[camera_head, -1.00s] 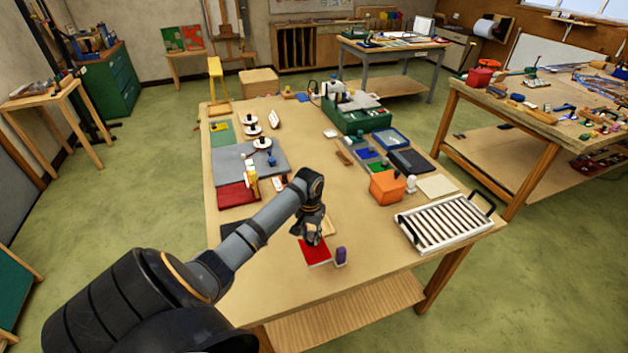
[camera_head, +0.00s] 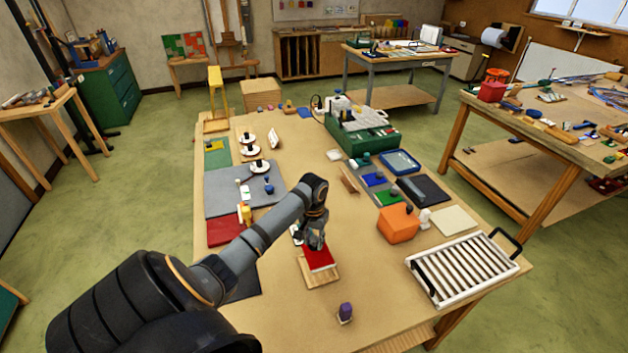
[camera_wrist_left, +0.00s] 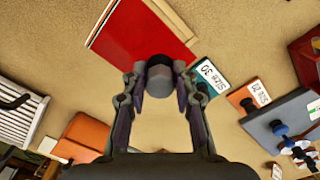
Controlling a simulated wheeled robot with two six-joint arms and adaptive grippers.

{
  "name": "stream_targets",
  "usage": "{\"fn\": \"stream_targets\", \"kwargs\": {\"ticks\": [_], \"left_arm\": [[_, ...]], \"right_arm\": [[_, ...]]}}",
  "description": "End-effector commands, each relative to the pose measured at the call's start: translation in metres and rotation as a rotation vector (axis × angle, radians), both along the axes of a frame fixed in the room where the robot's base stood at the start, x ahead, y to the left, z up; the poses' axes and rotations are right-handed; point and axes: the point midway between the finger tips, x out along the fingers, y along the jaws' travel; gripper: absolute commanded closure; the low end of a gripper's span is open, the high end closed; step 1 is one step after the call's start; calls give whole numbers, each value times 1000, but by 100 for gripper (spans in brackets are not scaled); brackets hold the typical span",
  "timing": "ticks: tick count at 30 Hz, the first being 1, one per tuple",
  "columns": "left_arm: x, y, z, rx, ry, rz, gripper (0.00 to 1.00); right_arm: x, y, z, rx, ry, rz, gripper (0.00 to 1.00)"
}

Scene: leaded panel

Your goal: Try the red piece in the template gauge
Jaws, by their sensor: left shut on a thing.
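The red piece (camera_head: 319,258) is a flat red slab in the head view, over the pale wooden board (camera_head: 321,280) that looks like the template gauge. My left gripper (camera_head: 315,240) is above it, shut on its grey knob. In the left wrist view the grey knob (camera_wrist_left: 160,76) sits between the fingertips, with the red piece (camera_wrist_left: 140,35) behind it. Wooden edges of the board (camera_wrist_left: 172,16) show beside the red. I cannot tell whether the piece rests on the board or hangs just above it. My right gripper is not in view.
A purple-topped object (camera_head: 345,312) stands near the table's front. An orange box (camera_head: 398,224) and a slatted rack (camera_head: 465,270) are at right. Table between board and orange box is clear.

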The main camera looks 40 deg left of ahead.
Motion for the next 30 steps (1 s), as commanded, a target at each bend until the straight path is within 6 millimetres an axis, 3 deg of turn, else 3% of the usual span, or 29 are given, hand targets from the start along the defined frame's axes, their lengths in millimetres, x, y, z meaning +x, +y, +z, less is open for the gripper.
{"fn": "stream_targets", "kwargs": {"ticks": [9, 15, 21, 30], "left_arm": [[0, 0, -29, 2, 1, 0, 100], [1, 0, -51, 2, 0, 0, 100], [1, 0, -58, 3, 0, 0, 100], [1, 0, -57, 3, 0, 0, 100]], "right_arm": [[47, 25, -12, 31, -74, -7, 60], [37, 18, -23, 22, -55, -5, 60], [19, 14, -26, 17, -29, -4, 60], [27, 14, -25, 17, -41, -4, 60]]}}
